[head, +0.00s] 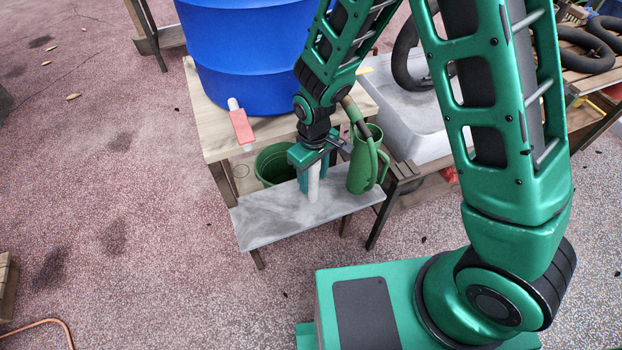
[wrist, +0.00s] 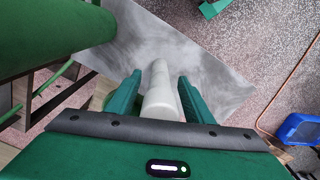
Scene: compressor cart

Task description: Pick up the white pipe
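The white pipe (head: 313,183) stands upright on a grey board in the head view. It also shows in the wrist view (wrist: 161,92), between the two teal fingers, with its near end towards the palm. My gripper (head: 312,178) points down over the pipe, with a finger on either side of it. In the wrist view my gripper (wrist: 160,76) is open, with a narrow gap between the left finger and the pipe. The right finger is very close to the pipe; contact there cannot be told.
The grey board (head: 262,222) carries a green watering can (head: 362,172) close right of my gripper. A green bucket (head: 270,160) is on the left. Behind are a blue barrel (head: 245,55), a red-and-white item (head: 241,128) and a grey tub (head: 428,145). Floor at left is mostly clear.

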